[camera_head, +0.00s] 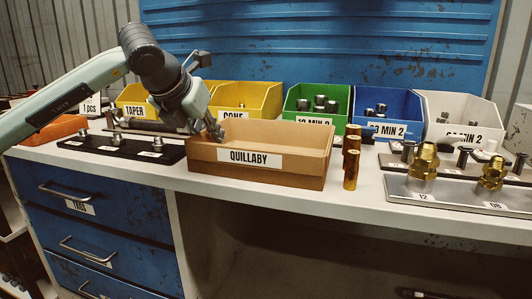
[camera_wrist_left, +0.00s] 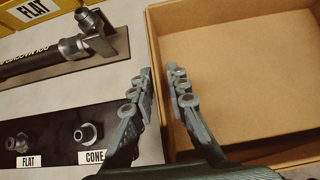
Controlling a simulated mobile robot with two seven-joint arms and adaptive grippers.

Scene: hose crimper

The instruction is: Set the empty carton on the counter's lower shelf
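The open brown carton (camera_head: 306,172) labelled QUILLABY stands on the white counter (camera_head: 365,205) near its front edge; its inside (camera_wrist_left: 235,85) looks empty in the left wrist view. My left gripper (camera_head: 212,131) is at the carton's left end. In the left wrist view its fingers (camera_wrist_left: 161,78) are apart, one on each side of the carton's left wall as seen from above. I cannot tell whether they touch it. The counter's lower shelf is in the shadowed space (camera_head: 330,250) under the top, mostly dark. My right gripper is not in view.
Brass cylinders (camera_head: 351,165) stand close to the carton's right end. A black fitting rack (camera_head: 125,147) lies to its left. Yellow, green, blue and white bins (camera_head: 318,105) line the back. A metal plate with brass fittings (camera_head: 455,195) is at right.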

